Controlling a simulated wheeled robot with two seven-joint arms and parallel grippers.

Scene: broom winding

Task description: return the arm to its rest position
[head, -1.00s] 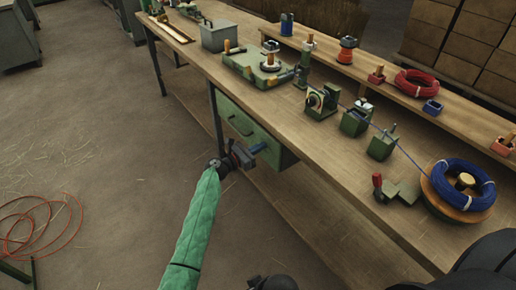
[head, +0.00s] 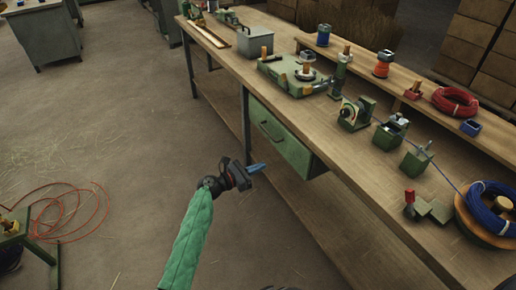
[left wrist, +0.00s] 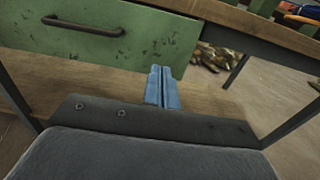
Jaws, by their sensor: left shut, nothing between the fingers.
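My left gripper (head: 257,168) is shut and empty, its blue fingers pressed together. It is in front of the workbench, below the tabletop and just left of the green drawer (head: 280,137) in the head view. In the left wrist view the shut blue fingers (left wrist: 161,87) point at the bench's lower shelf, with the green drawer front (left wrist: 110,38) and its dark handle above left. The fingers appear apart from the drawer. My green-sleeved left arm (head: 186,245) reaches up from the bottom of the head view. My right gripper is not in view.
The wooden workbench (head: 330,123) runs diagonally across the right, with winding fixtures, a grey box (head: 255,42), a blue wire coil (head: 492,212) and a red coil (head: 455,101) on it. An orange cable (head: 75,212) lies on the floor at left. The floor between is open.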

